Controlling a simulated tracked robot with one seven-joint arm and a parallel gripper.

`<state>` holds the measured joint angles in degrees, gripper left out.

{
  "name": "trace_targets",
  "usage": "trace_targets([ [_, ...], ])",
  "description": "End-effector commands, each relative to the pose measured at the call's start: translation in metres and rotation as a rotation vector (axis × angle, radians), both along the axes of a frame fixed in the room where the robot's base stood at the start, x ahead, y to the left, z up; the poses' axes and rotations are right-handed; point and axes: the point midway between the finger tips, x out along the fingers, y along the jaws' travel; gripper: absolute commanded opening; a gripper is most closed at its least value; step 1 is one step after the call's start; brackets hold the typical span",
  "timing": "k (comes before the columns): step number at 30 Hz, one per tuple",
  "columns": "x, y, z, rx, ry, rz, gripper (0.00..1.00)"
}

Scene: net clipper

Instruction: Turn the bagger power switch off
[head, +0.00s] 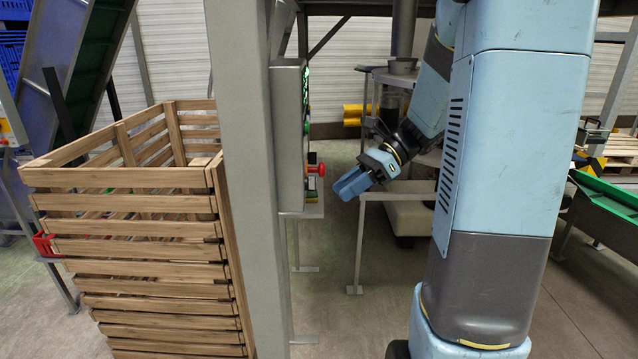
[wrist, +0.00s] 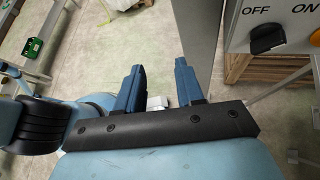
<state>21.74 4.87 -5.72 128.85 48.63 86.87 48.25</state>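The bagger's grey control box (head: 290,135) is mounted beside a grey post, seen nearly edge-on in the head view. A red knob (head: 318,169) sticks out of its right face. In the wrist view the panel (wrist: 245,22) is at the upper right, with "OFF" and "ON" labels above a black switch knob (wrist: 267,40). I cannot tell which position the knob is set to. My gripper (head: 347,186) is right of the box, apart from it. In the wrist view my gripper (wrist: 158,78) has its two blue fingers apart with nothing held between them.
A wooden slatted crate (head: 130,190) stands left of the post. A grey metal stand (head: 361,240) is just below and right of my gripper. A green conveyor (head: 610,190) is at the far right. The floor between post and stand is clear.

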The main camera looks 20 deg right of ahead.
Motion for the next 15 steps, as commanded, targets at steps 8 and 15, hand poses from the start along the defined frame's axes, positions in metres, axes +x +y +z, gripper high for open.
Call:
trace_targets([
  [8,0.054,-0.052,-0.024,0.309,0.296,-0.282,0.37],
  [15,0.084,-0.099,-0.044,0.529,0.471,-0.442,0.37],
])
